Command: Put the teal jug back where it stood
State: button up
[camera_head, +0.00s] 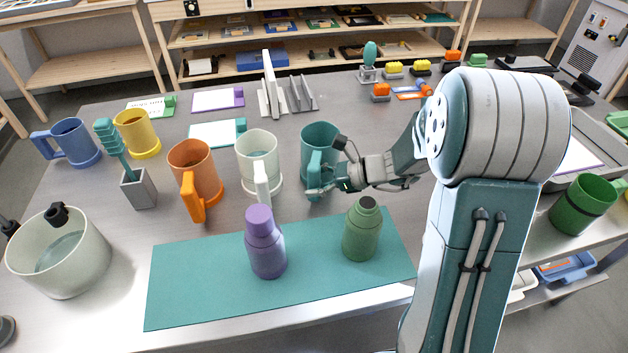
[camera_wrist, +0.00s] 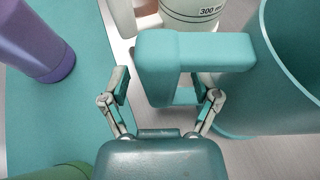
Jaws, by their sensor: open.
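The teal jug (camera_head: 320,141) stands upright on the grey table, behind the teal mat, with its handle towards the front. In the wrist view its body (camera_wrist: 290,70) fills the right side and its handle (camera_wrist: 165,62) is in the middle. My gripper (camera_head: 322,182) is at the handle, low on the jug's front. In the wrist view the open fingers of my gripper (camera_wrist: 163,88) lie on either side of the handle's outer bar. I cannot tell whether either finger touches it. The jug's base is partly hidden by my gripper in the head view.
A white jug (camera_head: 258,155) stands close to the left, then an orange jug (camera_head: 194,165). A purple bottle (camera_head: 265,245) and a green bottle (camera_head: 362,232) stand on the teal mat (camera_head: 195,290) in front. A green mug (camera_head: 580,205) is far right.

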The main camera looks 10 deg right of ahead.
jog(key=v, duration=0.8)
dwell(1.6)
jog(key=v, duration=1.2)
dwell(0.4)
